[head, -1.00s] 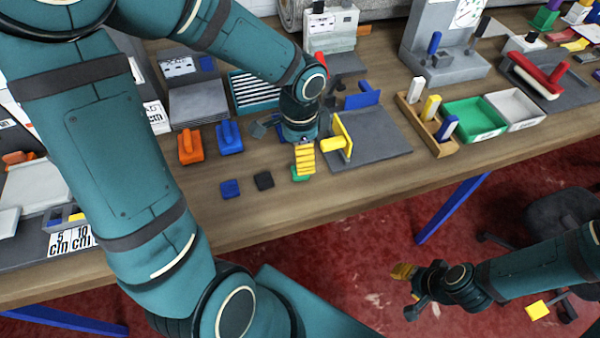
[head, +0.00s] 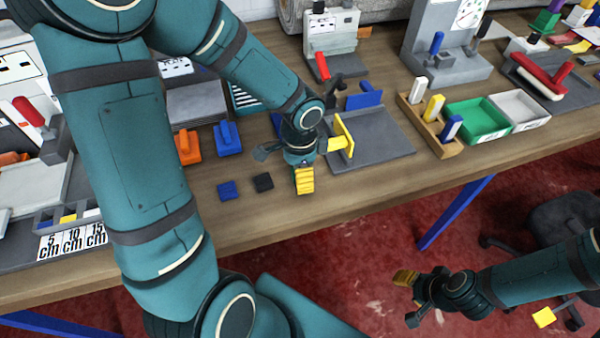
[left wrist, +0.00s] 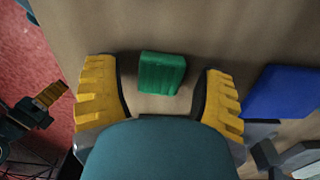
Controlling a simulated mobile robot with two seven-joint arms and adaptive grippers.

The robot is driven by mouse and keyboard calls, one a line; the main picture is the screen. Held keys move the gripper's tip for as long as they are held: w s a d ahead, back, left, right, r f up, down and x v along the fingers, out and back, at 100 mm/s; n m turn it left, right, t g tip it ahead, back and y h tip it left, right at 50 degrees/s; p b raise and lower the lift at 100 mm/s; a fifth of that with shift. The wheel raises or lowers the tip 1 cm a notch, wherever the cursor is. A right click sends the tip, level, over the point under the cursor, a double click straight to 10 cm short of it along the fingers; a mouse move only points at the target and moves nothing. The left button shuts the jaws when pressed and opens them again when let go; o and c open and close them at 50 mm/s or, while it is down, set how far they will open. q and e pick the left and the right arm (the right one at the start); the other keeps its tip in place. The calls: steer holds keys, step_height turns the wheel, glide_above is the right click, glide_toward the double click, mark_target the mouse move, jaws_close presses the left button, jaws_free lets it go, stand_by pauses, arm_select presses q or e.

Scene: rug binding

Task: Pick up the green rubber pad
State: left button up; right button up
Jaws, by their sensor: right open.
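The green rubber pad (left wrist: 162,73) lies on the wooden table in the left wrist view. It sits between and slightly beyond the two yellow ribbed fingers of my left gripper (left wrist: 163,98), with a gap on each side. In the head view my left gripper (head: 304,181) points down at the table, left of the grey fixture, and hides the pad. My left gripper is open and empty. My right gripper (head: 411,297) is open and empty, out over the red floor in front of the table.
A blue pad (head: 227,190) and a black pad (head: 263,182) lie left of my left gripper. A grey fixture (head: 382,146) with a yellow-handled plate (head: 344,132) stands close on its right. A blue object (left wrist: 283,92) is beside the right finger in the wrist view.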

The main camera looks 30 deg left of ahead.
arm_select(q)
steer(key=c, duration=0.7)
steer(key=shift+r, duration=0.15)
